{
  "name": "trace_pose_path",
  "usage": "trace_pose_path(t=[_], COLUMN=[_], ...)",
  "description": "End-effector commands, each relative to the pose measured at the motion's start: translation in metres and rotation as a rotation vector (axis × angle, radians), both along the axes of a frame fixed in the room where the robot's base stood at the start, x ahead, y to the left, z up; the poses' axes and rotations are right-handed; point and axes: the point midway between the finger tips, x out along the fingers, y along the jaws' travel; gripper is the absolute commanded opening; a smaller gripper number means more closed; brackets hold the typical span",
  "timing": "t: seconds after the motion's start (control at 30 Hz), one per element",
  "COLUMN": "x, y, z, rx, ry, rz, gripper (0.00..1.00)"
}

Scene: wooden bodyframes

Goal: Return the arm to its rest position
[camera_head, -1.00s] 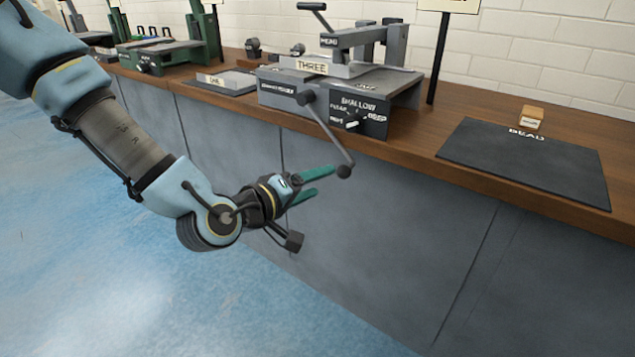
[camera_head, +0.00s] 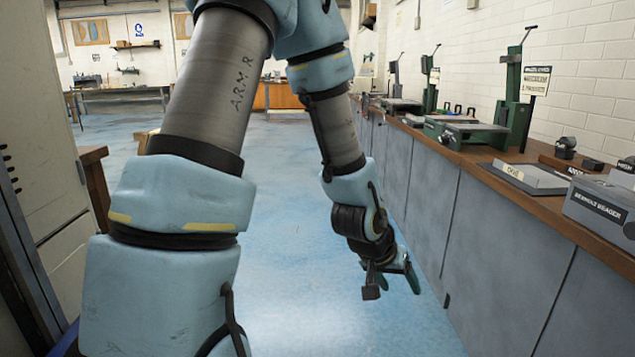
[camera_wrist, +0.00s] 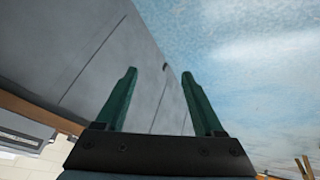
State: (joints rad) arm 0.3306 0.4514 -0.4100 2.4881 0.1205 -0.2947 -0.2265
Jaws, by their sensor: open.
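My gripper (camera_head: 400,277) hangs at the end of my bent arm, low over the blue floor and in front of the grey cabinet fronts on the right. In the wrist view, its two green fingers (camera_wrist: 160,100) stand wide apart with nothing between them. Beyond the fingers are the grey cabinet face and the blue floor. In the head view the fingers are small and partly turned away. The large blue and grey links of my arm fill the left and middle of the head view and hide part of the room.
The long cabinet (camera_head: 480,240) with a wooden top runs along the right, close to my gripper. Green machines (camera_head: 470,134) and a grey machine (camera_head: 605,205) stand on it. A wooden-edged piece (camera_head: 93,180) and a tall cabinet (camera_head: 40,190) are at left. Open floor (camera_head: 310,270) lies between.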

Motion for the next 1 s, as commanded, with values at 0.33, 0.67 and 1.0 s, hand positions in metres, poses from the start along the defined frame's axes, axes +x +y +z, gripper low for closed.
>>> trace_pose_path(t=[0.33,0.67,1.0], x=[0.028,-0.006,-0.006], y=[0.203,0.278,0.277], z=[0.047,0.102,0.180], rx=[0.315,0.370,0.370], ry=[0.117,0.258,0.257], rz=[0.317,0.467,0.465], gripper=[0.70,0.70,0.70])
